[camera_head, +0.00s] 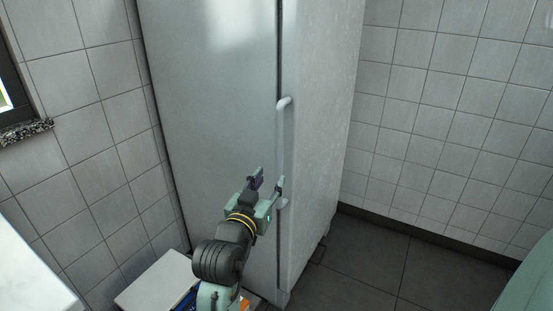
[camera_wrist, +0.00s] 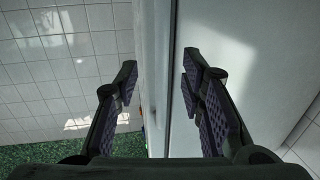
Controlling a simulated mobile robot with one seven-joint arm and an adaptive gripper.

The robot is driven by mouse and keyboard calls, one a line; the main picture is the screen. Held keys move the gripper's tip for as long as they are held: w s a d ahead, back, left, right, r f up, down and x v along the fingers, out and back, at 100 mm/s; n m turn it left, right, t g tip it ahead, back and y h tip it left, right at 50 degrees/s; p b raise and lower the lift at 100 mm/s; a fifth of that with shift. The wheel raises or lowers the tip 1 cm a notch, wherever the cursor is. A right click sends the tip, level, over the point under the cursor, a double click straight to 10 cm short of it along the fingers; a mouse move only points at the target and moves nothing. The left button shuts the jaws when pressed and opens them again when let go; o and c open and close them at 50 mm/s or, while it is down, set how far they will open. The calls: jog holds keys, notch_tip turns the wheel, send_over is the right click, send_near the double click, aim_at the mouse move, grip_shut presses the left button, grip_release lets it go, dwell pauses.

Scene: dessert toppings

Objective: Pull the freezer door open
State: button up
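The freezer is tall and pale, and its door (camera_head: 215,110) looks shut, with a dark seam along its right edge. A white vertical bar handle (camera_head: 282,135) stands near that edge. My gripper (camera_head: 267,182) is open and empty in front of the door, by the lower part of the handle. In the wrist view my gripper (camera_wrist: 158,78) has its two fingers well apart, with the seam and a pale vertical strip between them. The door front (camera_wrist: 235,50) fills the right side there. I cannot tell whether the strip is the handle or whether a finger touches it.
A white surface (camera_head: 155,283) sits low in front of the freezer's left side, with blue and orange items partly hidden by my arm. Tiled walls (camera_head: 440,90) stand on both sides. Dark floor (camera_head: 370,260) is clear to the right. A window (camera_head: 15,95) is at left.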

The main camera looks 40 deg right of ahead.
aim_at(278, 163)
jog(key=p+x, duration=0.2)
jog(key=x, duration=0.7)
jog(key=shift+w+d+r, duration=0.15)
jog(key=shift+w+d, duration=0.05)
jog(key=shift+w, duration=0.05)
grip_shut()
dwell(0.5)
